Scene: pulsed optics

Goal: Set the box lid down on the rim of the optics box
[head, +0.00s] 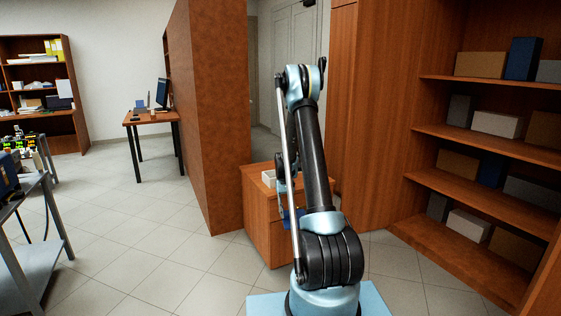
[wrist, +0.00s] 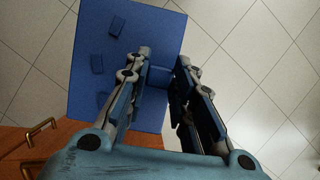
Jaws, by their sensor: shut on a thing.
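My gripper (wrist: 166,64) is shut on a blue raised grip in the middle of the box lid (wrist: 154,24) in the wrist view. The lid is a flat blue panel with a few small raised blue blocks on its left part. It hangs over the tiled floor beside a wooden drawer front. In the head view a bit of the blue lid (head: 284,216) shows in front of the cabinet, mostly hidden behind my arm. A small white open box (head: 268,178), perhaps the optics box, stands on the cabinet top. The wrist view does not show this box.
The low wooden cabinet (head: 256,214) stands beside a tall brown partition (head: 211,110). Its brass handles (wrist: 41,128) show close by the lid's lower left in the wrist view. Shelves with boxes (head: 484,133) stand at right. The floor at left is open up to a metal bench (head: 35,245).

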